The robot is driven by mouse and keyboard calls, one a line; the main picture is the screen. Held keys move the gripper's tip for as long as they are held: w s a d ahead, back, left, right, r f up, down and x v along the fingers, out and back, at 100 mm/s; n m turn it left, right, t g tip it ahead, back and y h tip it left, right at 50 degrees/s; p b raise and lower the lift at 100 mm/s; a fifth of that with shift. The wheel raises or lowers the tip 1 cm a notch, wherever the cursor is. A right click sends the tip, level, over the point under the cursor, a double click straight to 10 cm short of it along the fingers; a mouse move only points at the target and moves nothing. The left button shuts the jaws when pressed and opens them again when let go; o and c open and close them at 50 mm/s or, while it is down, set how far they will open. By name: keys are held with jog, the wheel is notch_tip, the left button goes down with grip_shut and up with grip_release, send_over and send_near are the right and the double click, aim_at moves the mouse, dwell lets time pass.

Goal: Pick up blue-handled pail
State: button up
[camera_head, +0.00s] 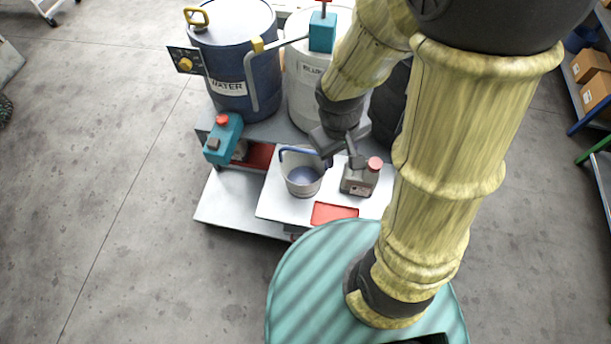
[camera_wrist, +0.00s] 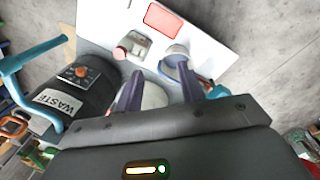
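The blue-handled pail (camera_head: 303,181) is a small grey-white bucket, upright on the white lower shelf. Its blue handle (camera_head: 285,152) is raised at the far side of the rim. In the wrist view the pail (camera_wrist: 176,52) shows beyond my fingertips, with the blue handle on the near side. My gripper (camera_head: 342,161) is open and empty, above and just right of the pail in the head view. In the wrist view my gripper (camera_wrist: 162,70) has its two dark fingers spread, the right one overlapping the handle area.
A red tray (camera_head: 333,213) lies in front. The blue WATER barrel (camera_head: 235,60) and a pale barrel (camera_head: 303,95) stand behind. A dark WASTE barrel (camera_wrist: 88,92) is close to my gripper.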

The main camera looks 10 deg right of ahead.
jog(key=w+a+f+n+t+h+b, duration=0.1)
jog(key=a+f+n+h+b, duration=0.1)
jog(key=f+n+h+b, duration=0.4)
jog(key=a+f+n+t+h+b, duration=0.1)
jog(key=a+f+n+b, duration=0.15)
jog(key=f+n, duration=0.7)
jog(key=w+a+f+n+t+y+b, duration=0.3)
jog(key=a+f+n+t+b, duration=0.3)
jog(key=a+f+n+t, duration=0.4)
jog(key=a+f+n, duration=0.2)
jog(key=a+n, duration=0.1)
jog(key=a, duration=0.2)
jog(key=shift+w+f, duration=0.25)
jog(key=shift+f, duration=0.05)
jog(key=b+x, duration=0.1)
jog(key=x, duration=1.1)
jog(key=shift+b, duration=0.3)
jog(key=shift+w, duration=0.1)
jog(key=shift+f, duration=0.1)
